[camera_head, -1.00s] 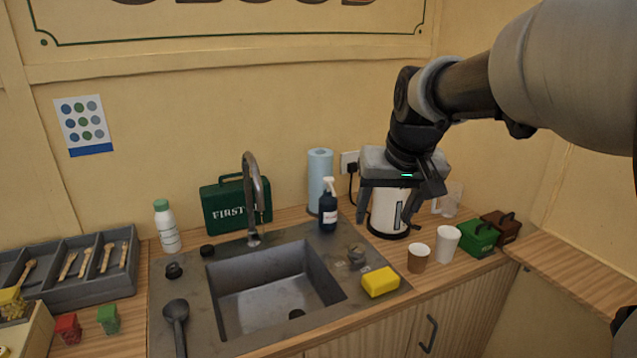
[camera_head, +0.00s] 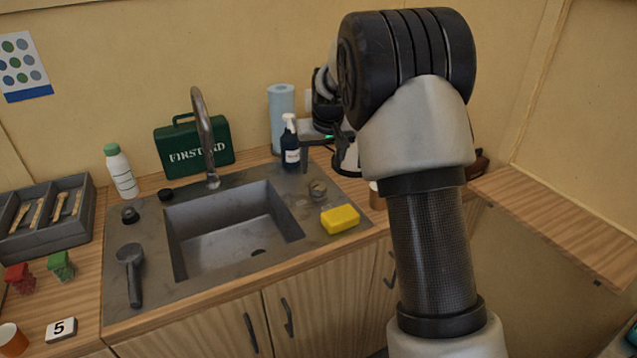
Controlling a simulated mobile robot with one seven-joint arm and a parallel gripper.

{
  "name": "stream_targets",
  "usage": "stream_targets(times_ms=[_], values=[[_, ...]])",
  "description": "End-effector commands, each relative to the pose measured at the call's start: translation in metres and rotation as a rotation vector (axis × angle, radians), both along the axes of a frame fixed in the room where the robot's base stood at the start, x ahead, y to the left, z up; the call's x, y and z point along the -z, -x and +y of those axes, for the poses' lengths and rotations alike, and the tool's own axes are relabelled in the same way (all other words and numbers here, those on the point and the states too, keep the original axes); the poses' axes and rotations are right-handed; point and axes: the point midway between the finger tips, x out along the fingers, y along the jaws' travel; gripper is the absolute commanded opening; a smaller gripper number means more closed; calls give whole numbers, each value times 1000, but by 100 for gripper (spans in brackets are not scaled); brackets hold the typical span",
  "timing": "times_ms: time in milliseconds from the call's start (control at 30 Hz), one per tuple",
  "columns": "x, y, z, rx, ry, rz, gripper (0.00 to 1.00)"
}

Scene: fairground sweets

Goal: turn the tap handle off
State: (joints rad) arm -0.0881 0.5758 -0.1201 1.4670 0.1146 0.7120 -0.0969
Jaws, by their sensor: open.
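The curved metal tap (camera_head: 204,140) stands behind the grey sink (camera_head: 228,228), its spout pointing up and over. Two dark knobs, one near the tap's base (camera_head: 165,194) and one further left (camera_head: 129,214), sit on the left of the sink deck; I cannot tell which is the handle or how it is turned. No water stream is visible.
The green first-aid box (camera_head: 168,150), white bottle (camera_head: 121,172) and blue paper roll (camera_head: 281,112) stand behind the sink. A metal fitting (camera_head: 318,189) and yellow sponge (camera_head: 340,219) lie on its right; a dark ladle (camera_head: 131,275) lies on its left. My arm hides much of the right counter.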

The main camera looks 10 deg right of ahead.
Motion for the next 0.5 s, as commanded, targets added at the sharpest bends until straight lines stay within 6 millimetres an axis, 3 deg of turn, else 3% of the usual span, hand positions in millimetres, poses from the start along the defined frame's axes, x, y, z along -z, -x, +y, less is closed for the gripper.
stream_targets(times_ms=[200, 500], values=[[46, -18, 0, 0, 0, 3, 60], [86, -35, 1, 0, 0, 0, 60]])
